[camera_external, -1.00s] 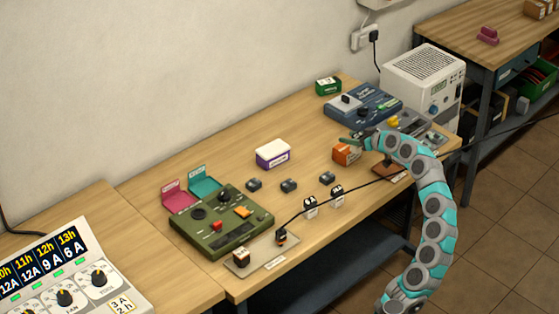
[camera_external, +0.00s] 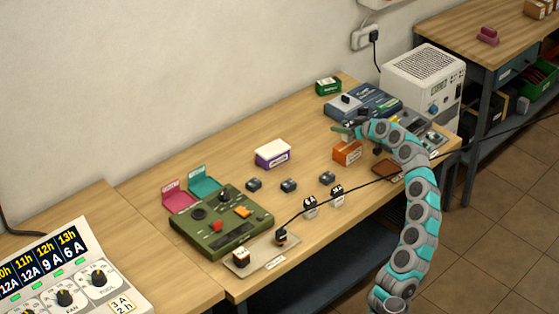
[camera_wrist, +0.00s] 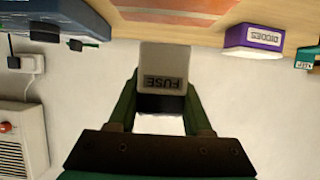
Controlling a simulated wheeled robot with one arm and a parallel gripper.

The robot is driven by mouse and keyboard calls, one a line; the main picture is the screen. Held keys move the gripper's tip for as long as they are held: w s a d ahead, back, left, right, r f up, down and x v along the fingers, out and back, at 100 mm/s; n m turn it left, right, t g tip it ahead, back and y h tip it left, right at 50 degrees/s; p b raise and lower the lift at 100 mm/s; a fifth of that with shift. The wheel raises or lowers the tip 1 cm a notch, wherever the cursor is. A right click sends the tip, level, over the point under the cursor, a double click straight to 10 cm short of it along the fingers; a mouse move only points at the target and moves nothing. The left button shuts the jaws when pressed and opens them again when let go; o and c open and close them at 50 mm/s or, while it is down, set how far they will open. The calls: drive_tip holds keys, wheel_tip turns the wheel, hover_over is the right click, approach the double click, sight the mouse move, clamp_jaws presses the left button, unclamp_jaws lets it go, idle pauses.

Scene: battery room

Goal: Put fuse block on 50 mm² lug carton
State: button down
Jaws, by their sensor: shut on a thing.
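The fuse block (camera_wrist: 165,65) is a pale block with a "FUSE" label, held between the two green fingers of my gripper (camera_wrist: 162,100) in the wrist view. In the external view my gripper (camera_external: 346,131) is above and beside an orange carton (camera_external: 347,153), which looks like the lug carton; its label is too small to read. An orange surface (camera_wrist: 175,8) shows beyond the block at the top of the wrist view. I cannot tell whether block and carton touch.
A purple-and-white diodes box (camera_external: 272,154), small dark blocks (camera_external: 289,185) and two pale blocks (camera_external: 310,207) stand on the bench. A blue device (camera_external: 362,103) lies behind the carton. A cable (camera_external: 360,186) crosses the bench front. A brown pad (camera_external: 387,168) lies right of the carton.

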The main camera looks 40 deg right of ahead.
drive_tip(key=shift+f, duration=1.2)
drive_tip(key=shift+f, duration=0.15)
drive_tip(key=shift+c, duration=1.6)
unclamp_jaws()
drive_tip(key=shift+s+r, duration=0.1)
drive_tip(key=shift+r, duration=0.15)
drive_tip(key=b+v, duration=0.1)
drive_tip(key=v, duration=1)
drive_tip(key=shift+s, duration=0.35)
drive_tip(key=shift+r, duration=0.15)
